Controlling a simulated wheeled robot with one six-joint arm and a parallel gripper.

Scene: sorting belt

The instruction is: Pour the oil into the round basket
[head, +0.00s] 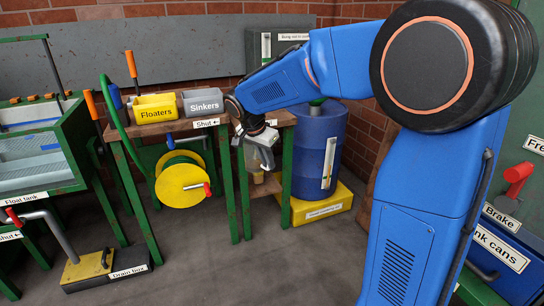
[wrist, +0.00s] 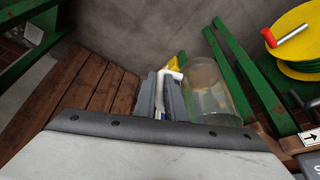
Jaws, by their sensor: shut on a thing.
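In the wrist view, a clear, round-walled jug (wrist: 212,92) with a faint yellowish tint, seemingly the oil, stands beside my fingers. A white curved handle (wrist: 172,75) at its side lies between the two grey fingers of my gripper (wrist: 165,97). My gripper is shut on this handle. In the head view my gripper (head: 264,156) points down in front of the wooden bench, and the jug is small and hard to make out there. I cannot pick out a round basket in either view.
The wooden bench (head: 160,128) carries the yellow Floaters bin (head: 156,108) and grey Sinkers bin (head: 203,103). A yellow reel (head: 181,180) hangs at its front. A blue drum (head: 320,130) stands close right of my gripper. Green legs stand nearby.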

